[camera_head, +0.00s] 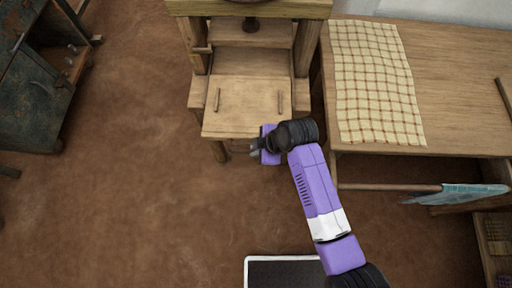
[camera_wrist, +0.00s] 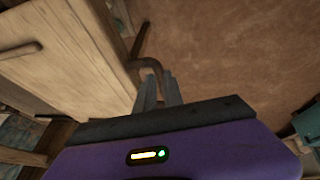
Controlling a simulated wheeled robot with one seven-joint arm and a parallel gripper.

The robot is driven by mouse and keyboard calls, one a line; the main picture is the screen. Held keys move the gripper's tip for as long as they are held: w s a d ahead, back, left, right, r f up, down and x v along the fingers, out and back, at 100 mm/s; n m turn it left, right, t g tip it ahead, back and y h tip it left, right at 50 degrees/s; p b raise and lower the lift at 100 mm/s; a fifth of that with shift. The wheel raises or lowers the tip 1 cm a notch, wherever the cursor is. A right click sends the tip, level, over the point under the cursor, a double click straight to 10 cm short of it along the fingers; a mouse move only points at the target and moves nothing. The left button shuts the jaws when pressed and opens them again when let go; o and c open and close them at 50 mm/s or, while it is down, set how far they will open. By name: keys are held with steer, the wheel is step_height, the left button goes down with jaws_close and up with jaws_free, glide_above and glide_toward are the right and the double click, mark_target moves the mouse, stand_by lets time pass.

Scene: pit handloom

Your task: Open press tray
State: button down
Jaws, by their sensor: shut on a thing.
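The press tray (camera_head: 245,120) is a flat pale wooden board at the front of the wooden press (camera_head: 251,57). It juts out toward the camera from between the press posts, and two short wooden bars lie on its top. In the wrist view the tray (camera_wrist: 70,60) fills the left side. A dark, bent handle (camera_wrist: 150,63) stands off its front edge. My gripper (camera_wrist: 158,88) is shut on this handle; the fingers are on either side of it. In the head view my gripper (camera_head: 256,148) is at the tray's front right corner, and the handle is mostly hidden.
A wooden table (camera_head: 455,85) with a checked cloth (camera_head: 375,85) stands close on the right. A pole with a blue cloth (camera_head: 465,194) lies below its front edge. The brown floor in front and left is clear.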

steer(key=c, duration=1.5)
jaws_free()
steer(key=shift+o, duration=0.2)
steer(key=v, duration=0.7)
steer(key=shift+r, duration=0.4)
steer(key=shift+d, duration=0.15)
